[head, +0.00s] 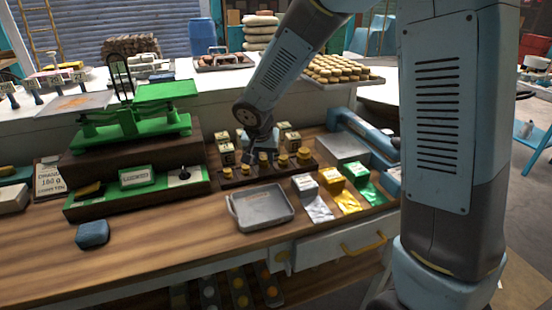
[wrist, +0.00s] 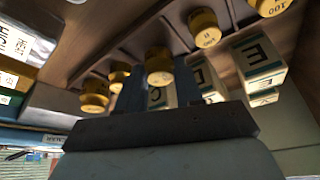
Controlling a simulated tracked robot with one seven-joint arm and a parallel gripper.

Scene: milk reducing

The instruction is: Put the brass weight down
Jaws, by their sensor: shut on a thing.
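My gripper (head: 262,152) is low over the dark wooden weight rack (head: 240,182) in the head view. In the wrist view, its two blue-grey fingers (wrist: 158,88) are shut on a small brass weight (wrist: 158,64). Other brass weights stand in a row to either side, one (wrist: 205,27) to the right and one (wrist: 95,95) to the left. In the head view the row includes a brass weight (head: 283,161) right of my gripper. I cannot tell whether the held weight touches the rack.
Cream lettered blocks (head: 226,148) stand close behind the rack. A green balance scale (head: 130,122) on a wooden base is at the left. A grey metal tray (head: 262,208) lies in front. Grey, yellow and green blocks (head: 331,178) are at the right. Bare wooden counter (head: 150,245) lies front left.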

